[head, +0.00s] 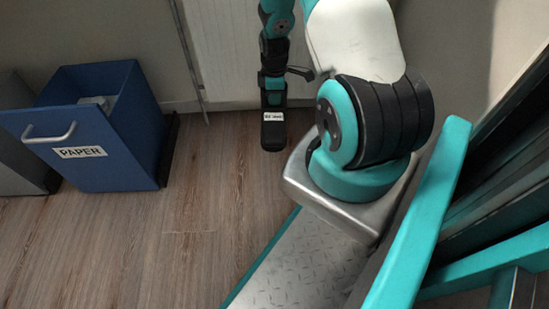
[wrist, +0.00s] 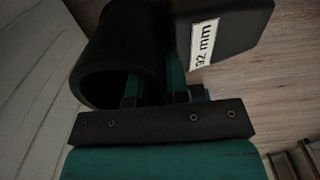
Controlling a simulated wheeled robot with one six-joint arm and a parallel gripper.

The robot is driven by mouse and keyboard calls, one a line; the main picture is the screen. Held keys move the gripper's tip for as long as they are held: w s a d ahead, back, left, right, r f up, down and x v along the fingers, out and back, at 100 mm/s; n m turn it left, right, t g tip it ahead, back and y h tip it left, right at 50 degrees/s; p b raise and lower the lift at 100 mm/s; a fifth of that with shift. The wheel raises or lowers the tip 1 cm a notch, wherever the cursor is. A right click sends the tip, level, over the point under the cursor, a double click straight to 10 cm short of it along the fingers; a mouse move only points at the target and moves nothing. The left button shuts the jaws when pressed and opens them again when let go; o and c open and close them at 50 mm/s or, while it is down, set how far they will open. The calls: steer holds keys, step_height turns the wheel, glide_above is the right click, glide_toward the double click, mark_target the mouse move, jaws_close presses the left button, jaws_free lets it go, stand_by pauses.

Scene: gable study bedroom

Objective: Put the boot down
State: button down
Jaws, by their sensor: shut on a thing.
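The boot is black and carries a white "92 mm" label. In the wrist view the boot (wrist: 240,28) fills the top, with a round, hollow opening at the left and the labelled part at the right. My gripper (wrist: 155,90) is shut on it, one teal finger at the opening and the other beside it; the exact contact is partly hidden. In the head view the boot (head: 273,132) hangs below my arm at top centre, with floor around its lower end. Its height above the floor is hard to tell.
A blue bin (head: 138,125) labelled PAPER, with a pale item inside, stands at the left beside a grey unit (head: 20,170). A white panel (head: 235,50) is on the wall behind. Wooden floor (head: 175,240) between bin and my base is clear.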

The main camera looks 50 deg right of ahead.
mark_target(274, 113)
step_height(274, 113, down, 20)
steer(key=b, duration=1)
steer(key=shift+r+b, duration=0.15)
steer(key=shift+b, duration=0.2)
steer(key=c, duration=1.1)
jaws_free()
step_height(274, 113, up, 12)
steer(key=p, duration=0.8)
